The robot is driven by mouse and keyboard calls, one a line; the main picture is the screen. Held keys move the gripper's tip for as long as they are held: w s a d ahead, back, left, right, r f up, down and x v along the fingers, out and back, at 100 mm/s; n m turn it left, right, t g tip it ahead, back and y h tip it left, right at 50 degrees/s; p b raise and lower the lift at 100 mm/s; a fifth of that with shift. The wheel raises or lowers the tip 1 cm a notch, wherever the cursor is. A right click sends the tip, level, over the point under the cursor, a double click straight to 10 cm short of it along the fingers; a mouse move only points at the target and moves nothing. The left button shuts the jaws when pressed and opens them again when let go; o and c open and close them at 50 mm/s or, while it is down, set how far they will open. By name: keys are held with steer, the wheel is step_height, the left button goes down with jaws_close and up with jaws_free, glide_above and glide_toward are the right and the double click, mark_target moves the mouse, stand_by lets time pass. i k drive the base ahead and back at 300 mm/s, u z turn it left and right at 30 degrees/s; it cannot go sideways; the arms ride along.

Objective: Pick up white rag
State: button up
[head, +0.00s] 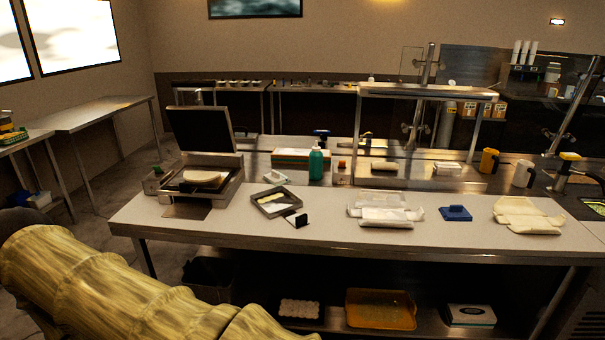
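I cannot single out a white rag with certainty. A pale flat piece (277,200) lies in a dark-rimmed tray (257,209) on the near white counter. A small white item (275,177) lies behind that tray on the steel surface. My arm, in a yellowish sleeve, fills the lower left. My gripper is outside the picture.
A griddle press (200,187) with its lid raised stands at the counter's left end. Open white boxes (387,216) (527,214) and a blue object (455,213) lie on the right half. A green bottle (316,162) stands behind. The counter's front strip (350,236) is clear.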

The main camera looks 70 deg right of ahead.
mark_target(276, 179)
steer(key=z, duration=0.8)
steer(key=i, duration=0.9)
steer(key=z, duration=1)
